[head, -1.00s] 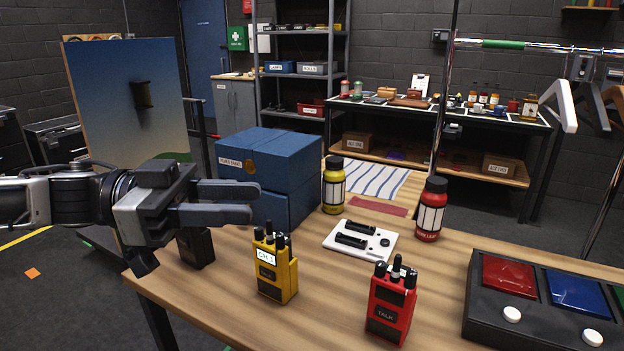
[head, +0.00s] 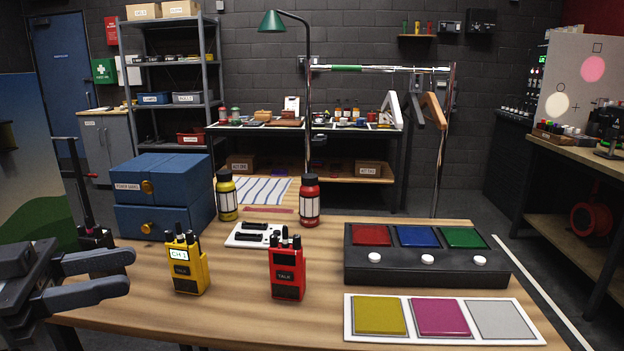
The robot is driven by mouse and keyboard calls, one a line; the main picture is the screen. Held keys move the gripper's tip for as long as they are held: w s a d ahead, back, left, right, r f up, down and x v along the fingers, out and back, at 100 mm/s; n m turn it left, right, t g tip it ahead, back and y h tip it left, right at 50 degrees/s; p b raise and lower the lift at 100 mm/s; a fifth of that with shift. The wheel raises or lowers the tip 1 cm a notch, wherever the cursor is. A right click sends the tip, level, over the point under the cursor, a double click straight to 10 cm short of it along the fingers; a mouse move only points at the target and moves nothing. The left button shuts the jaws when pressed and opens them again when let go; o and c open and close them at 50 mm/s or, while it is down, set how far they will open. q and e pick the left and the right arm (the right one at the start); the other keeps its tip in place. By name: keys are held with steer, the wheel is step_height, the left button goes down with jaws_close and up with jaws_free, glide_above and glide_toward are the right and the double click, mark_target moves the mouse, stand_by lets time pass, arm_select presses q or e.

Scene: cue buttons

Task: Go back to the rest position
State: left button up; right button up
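My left gripper (head: 130,271) is at the lower left of the head view, over the table's left end. Its two dark fingers point right with a gap between them, and nothing is held. A black radio (head: 97,240) stands just behind it, partly hidden by the fingers. My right gripper is out of view. A yellow radio (head: 187,265) reading CH 1 stands right of the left gripper, apart from it, and a red radio (head: 287,272) stands farther right. A dark button box (head: 425,271) has red, blue and green panels, each with a white button in front.
The wooden table (head: 240,318) also holds a blue drawer box (head: 160,195), a yellow bottle (head: 227,198), a red bottle (head: 309,203), a white charging plate (head: 255,236) and a white board with yellow, magenta and grey pads (head: 440,342). The front middle is clear.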

arm_select(q)
steer(key=w+d+f+n+t+y, duration=0.2)
steer(key=d+f+n+t, duration=0.15)
steer(key=f, duration=0.65)
steer(key=w+d+f+n+t+y, duration=0.25)
steer(key=d+f+t, duration=0.2)
steer(key=f, duration=0.55)
steer(key=s+f+n+g+y, duration=0.2)
steer(key=s+f+y, duration=0.2)
steer(key=f, duration=0.5)
steer(key=s+f+n+g+y, duration=0.2)
steer(key=s+f+y, duration=0.3)
steer(key=f, duration=0.5)
steer(key=shift+s+a+n, duration=0.15)
steer(key=shift+s+n, duration=0.55)
steer(key=shift+s, duration=0.45)
